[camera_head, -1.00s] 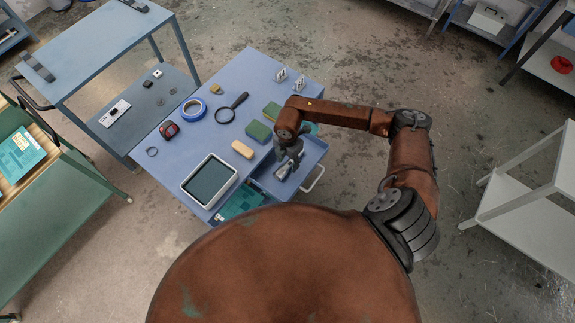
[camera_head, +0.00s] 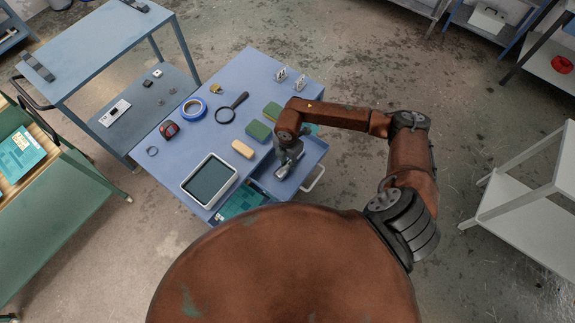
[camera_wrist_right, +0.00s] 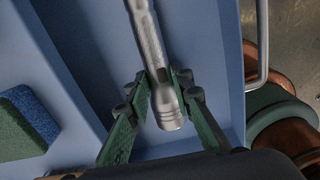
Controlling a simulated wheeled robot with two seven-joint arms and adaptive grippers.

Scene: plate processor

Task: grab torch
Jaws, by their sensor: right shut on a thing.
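The torch, a silver-grey metal flashlight, lies lengthwise between the fingers of my right gripper (camera_wrist_right: 169,100) in the right wrist view, with its barrel (camera_wrist_right: 147,38) running up the picture. The green-padded fingers are shut on it near its tail end. Below it is the blue floor of an open drawer (camera_wrist_right: 205,65). In the head view my right gripper (camera_head: 287,165) is down in the drawer, and the torch there is small and mostly hidden by it. My left gripper is not in view.
The drawer's walls and handle (camera_head: 314,180) are close to the gripper.

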